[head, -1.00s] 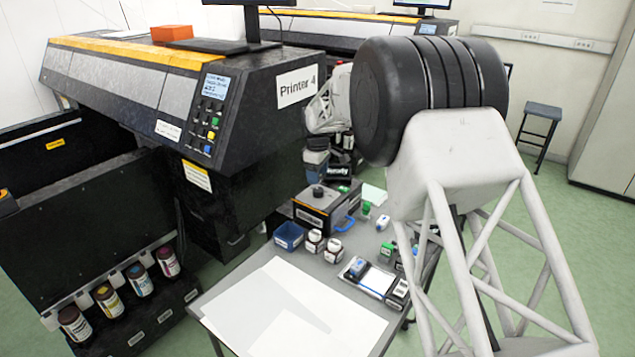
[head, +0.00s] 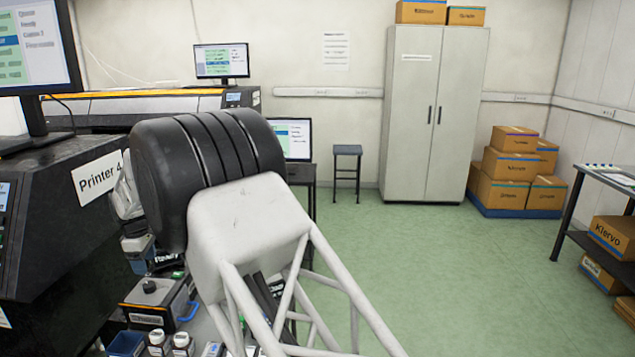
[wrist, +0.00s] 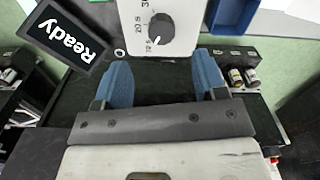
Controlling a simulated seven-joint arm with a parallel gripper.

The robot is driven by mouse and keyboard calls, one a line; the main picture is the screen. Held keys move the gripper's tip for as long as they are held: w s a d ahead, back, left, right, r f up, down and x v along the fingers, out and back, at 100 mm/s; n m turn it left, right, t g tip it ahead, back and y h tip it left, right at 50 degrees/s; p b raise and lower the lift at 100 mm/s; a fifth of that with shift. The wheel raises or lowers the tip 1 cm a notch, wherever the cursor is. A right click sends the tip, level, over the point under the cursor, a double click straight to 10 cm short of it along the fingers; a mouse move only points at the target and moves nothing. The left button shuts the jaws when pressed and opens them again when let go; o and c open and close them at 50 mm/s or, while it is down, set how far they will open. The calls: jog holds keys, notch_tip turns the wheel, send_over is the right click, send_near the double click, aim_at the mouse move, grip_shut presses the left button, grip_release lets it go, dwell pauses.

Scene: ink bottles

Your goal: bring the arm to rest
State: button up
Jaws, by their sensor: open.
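In the wrist view my gripper (wrist: 163,85) shows two blue fingers set wide apart, with nothing between them. Beyond the fingertips is a white panel with a dark dial (wrist: 161,30). A dark sign reading "Ready" (wrist: 66,36) is at the upper left of that view. In the head view my arm fills the middle, and my gripper itself is hidden behind it or out of sight.
The black printer marked "Printer 4" (head: 60,215) stands at left. A black box with a knob (head: 155,300), a blue bin (head: 126,344) and small bottles (head: 182,342) crowd the lower left. Green floor (head: 450,270) is clear at right, before a grey cabinet (head: 430,110) and stacked cartons (head: 515,170).

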jog(key=s+d+r+m, duration=0.15)
jog(key=d+r, duration=0.45)
jog(key=d, duration=0.6)
jog(key=d+r+m, duration=0.3)
jog(key=d+r, duration=0.2)
jog(key=d, duration=0.6)
jog(key=d+r+m, duration=0.3)
jog(key=d+r, duration=0.3)
jog(key=d, duration=0.6)
jog(key=s+d+r+m+t, duration=0.1)
jog(key=s+d+m, duration=0.1)
jog(key=s+d, duration=0.35)
jog(key=s+d+r+m, duration=0.1)
jog(key=s+d+r, duration=0.1)
jog(key=d, duration=0.6)
jog(key=s+d+r+m+t, duration=0.1)
jog(key=s+d+m, duration=0.15)
jog(key=d, duration=0.35)
jog(key=s+d+f+m, duration=0.3)
jog(key=s+d, duration=0.7)
jog(key=s, duration=0.4)
jog(key=s+d+f+m, duration=0.3)
jog(key=s+d, duration=0.7)
jog(key=s, duration=0.5)
jog(key=shift+d+m+t, duration=0.15)
jog(key=shift+m+t, duration=0.15)
jog(key=shift+m, duration=0.4)
